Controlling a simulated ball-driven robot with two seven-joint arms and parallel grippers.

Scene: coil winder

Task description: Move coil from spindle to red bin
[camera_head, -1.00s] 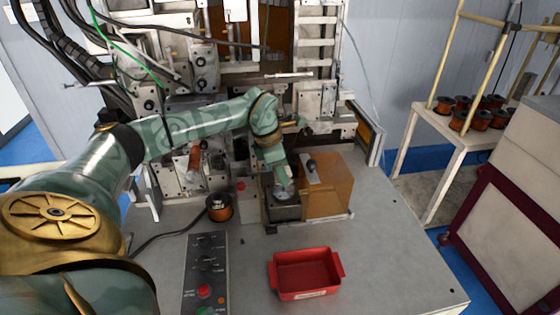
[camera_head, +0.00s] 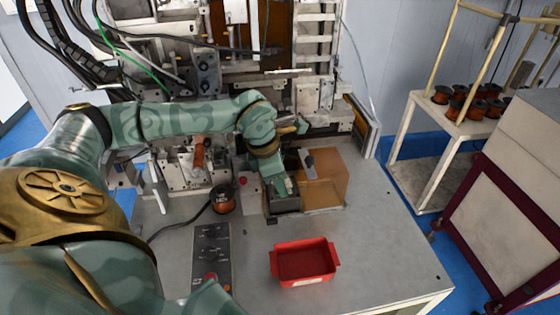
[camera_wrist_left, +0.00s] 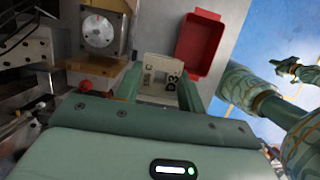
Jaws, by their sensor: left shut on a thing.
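My left gripper (camera_head: 283,188) is over the dark block in front of the orange housing. In the left wrist view its fingers (camera_wrist_left: 158,80) are shut on a pale piece with dark lettering and a square opening, which I take for the coil (camera_wrist_left: 152,66). The coil is hardly visible in the head view, hidden by the gripper. A round metal disc on a square plate, perhaps the spindle (camera_wrist_left: 98,31), is apart from the coil. The red bin (camera_head: 304,264) looks empty on the table, nearer than the gripper; it also shows in the wrist view (camera_wrist_left: 197,50). My right gripper (camera_wrist_left: 288,66) appears small there.
The orange housing (camera_head: 327,180) stands just right of my left gripper. A copper wire spool (camera_head: 222,199) and a control box (camera_head: 210,256) with buttons are to the left. Bare table (camera_head: 380,235) lies right of the bin. Several spools stand on a shelf at the right.

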